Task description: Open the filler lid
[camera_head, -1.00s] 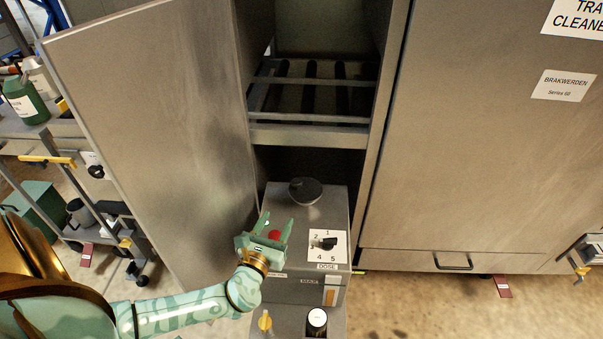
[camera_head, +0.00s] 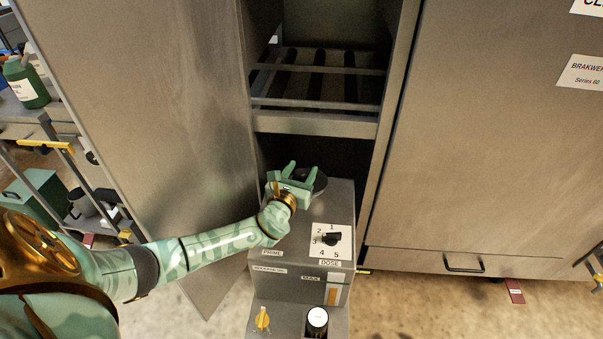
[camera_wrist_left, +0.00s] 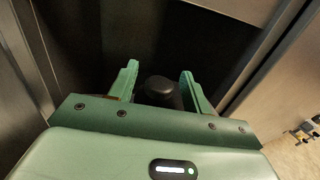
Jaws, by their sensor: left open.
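In the left wrist view the dark knob of the lid (camera_wrist_left: 160,88) shows between the two spread green fingers of the left gripper (camera_wrist_left: 158,82), with gaps on both sides. I cannot tell whether the fingers reach down around it. My right gripper is not in view.
A dose dial (camera_head: 330,239) sits on the unit's top. A yellow valve (camera_head: 262,319) and a black-and-white knob (camera_head: 317,320) are lower in front.

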